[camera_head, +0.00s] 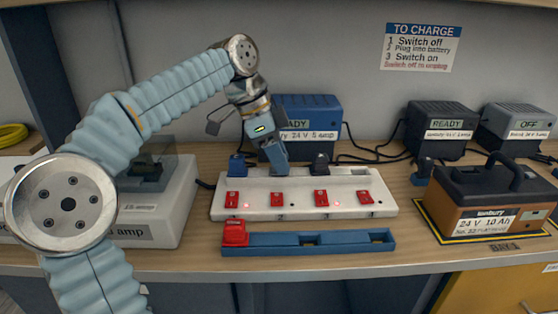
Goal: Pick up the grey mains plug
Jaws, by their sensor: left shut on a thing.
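My left gripper (278,172) reaches down to the second socket from the left on the white power strip (228,208). It is shut on a plug there, taken to be the grey mains plug, which its fingers almost wholly hide. I cannot tell whether the plug is still seated in the strip. A blue plug (237,165) stands in the socket to the left and a black plug (320,165) in the one to the right. The strip has several red switches, some with a small red light beside them. My right gripper is not in view.
A blue rack (345,245) with a red block (234,233) lies in front of the strip. Behind stand a blue charger (318,110) and black charger (440,125), with black cables. A grey charger (518,125) and brown battery (475,200) are at right, a pale unit (165,215) at left.

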